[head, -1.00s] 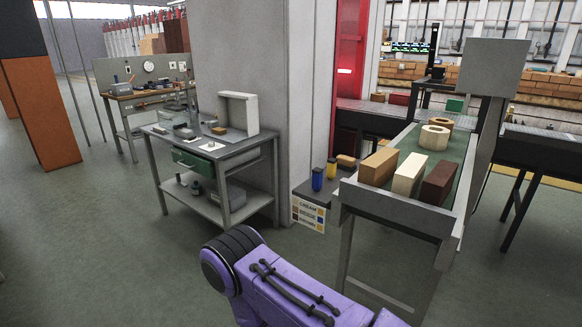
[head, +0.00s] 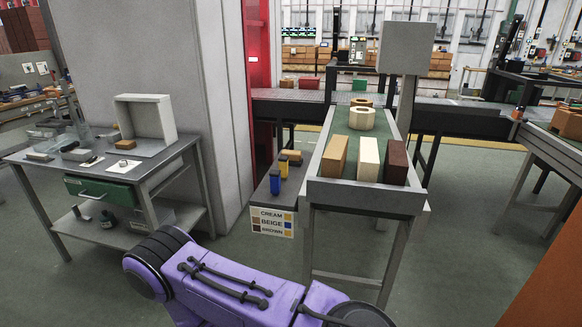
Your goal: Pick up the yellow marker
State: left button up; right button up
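The yellow marker (head: 284,168) stands upright on a small dark side shelf (head: 262,196), left of the conveyor table. It is a short yellow cylinder with a dark top. A blue marker (head: 275,182) stands just in front of it, and a tan brick piece lies behind it. Neither of my grippers shows in the head view. Only a purple link of my own arm is visible along the bottom, well short of the shelf.
The conveyor table (head: 365,195) holds a tan, a cream and a brown brick (head: 396,162) near its front. A label sign (head: 272,222) hangs below the shelf. A grey pillar (head: 165,80) and workbench (head: 190,140) stand to the left.

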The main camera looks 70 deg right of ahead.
aim_at(283, 160)
jog(key=z, duration=0.65)
jog(key=i, duration=0.8)
jog(key=z, duration=0.8)
